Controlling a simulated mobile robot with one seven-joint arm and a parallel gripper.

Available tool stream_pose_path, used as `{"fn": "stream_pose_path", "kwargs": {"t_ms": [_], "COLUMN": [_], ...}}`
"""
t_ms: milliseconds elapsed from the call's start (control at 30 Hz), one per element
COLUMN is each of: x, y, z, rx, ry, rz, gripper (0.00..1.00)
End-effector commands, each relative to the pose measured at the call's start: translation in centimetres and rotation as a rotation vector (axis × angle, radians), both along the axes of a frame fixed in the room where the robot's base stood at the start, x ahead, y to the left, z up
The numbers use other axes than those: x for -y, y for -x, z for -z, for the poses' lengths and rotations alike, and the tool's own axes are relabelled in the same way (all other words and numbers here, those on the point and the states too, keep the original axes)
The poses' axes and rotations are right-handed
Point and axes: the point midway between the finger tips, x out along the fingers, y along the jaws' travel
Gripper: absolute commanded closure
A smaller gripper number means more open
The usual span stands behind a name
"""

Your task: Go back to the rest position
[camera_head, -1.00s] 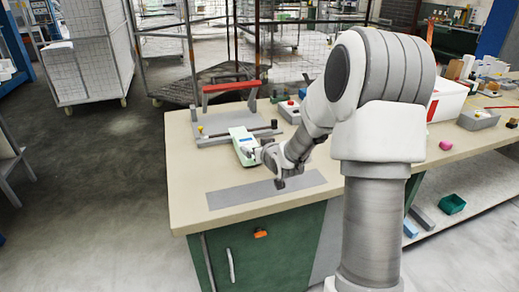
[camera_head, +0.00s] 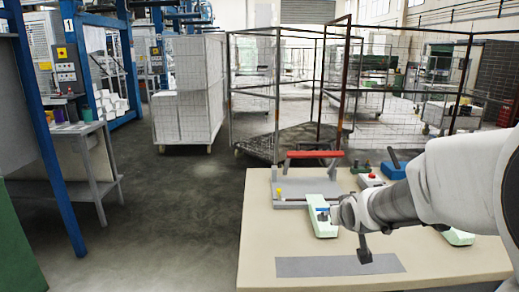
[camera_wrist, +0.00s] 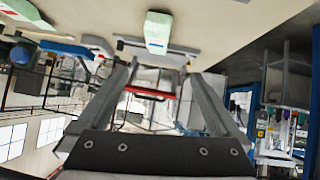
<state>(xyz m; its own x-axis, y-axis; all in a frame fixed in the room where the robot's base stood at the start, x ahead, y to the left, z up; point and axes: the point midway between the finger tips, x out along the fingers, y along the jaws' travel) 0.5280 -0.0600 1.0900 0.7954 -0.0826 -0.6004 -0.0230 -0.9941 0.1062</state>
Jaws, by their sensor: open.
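My gripper (camera_wrist: 163,70) is open, its two grey fingers spread apart with nothing between them in the wrist view. In the head view my arm reaches in from the right, and the gripper (camera_head: 328,214) is over the beige bench (camera_head: 262,235), close to a pale green device (camera_head: 318,224). I cannot tell the gap between them. The device also shows at the top of the wrist view (camera_wrist: 158,30), past the fingertips. A second pale green piece (camera_head: 459,237) is partly hidden below my arm.
A grey fixture with a red handle (camera_head: 315,154) stands at the bench's back. A red-button box (camera_head: 371,180) and a blue-handled tool (camera_head: 394,164) are right of it. A grey strip (camera_head: 335,266) lies in front. The floor (camera_head: 165,215) left of the bench is open; mesh cages stand behind.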

Motion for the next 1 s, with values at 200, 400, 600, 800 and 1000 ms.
{"fn": "stream_pose_path", "kwargs": {"t_ms": [200,400,600,800,1000], "x": [-1.9,-3.4,-5.0,-5.9,-6.1], "y": [7.6,15.3,22.8,27.2,28.3], "z": [-4.6,-6.9,-7.9,-7.8,-7.7], "rx": [-0.118,-0.233,-0.342,-0.413,-0.431], "ry": [0.007,-0.021,-0.068,-0.103,-0.111], "rz": [0.024,0.037,0.025,0.004,-0.001], "gripper": [0.00,0.00,0.00,0.00,0.00]}}
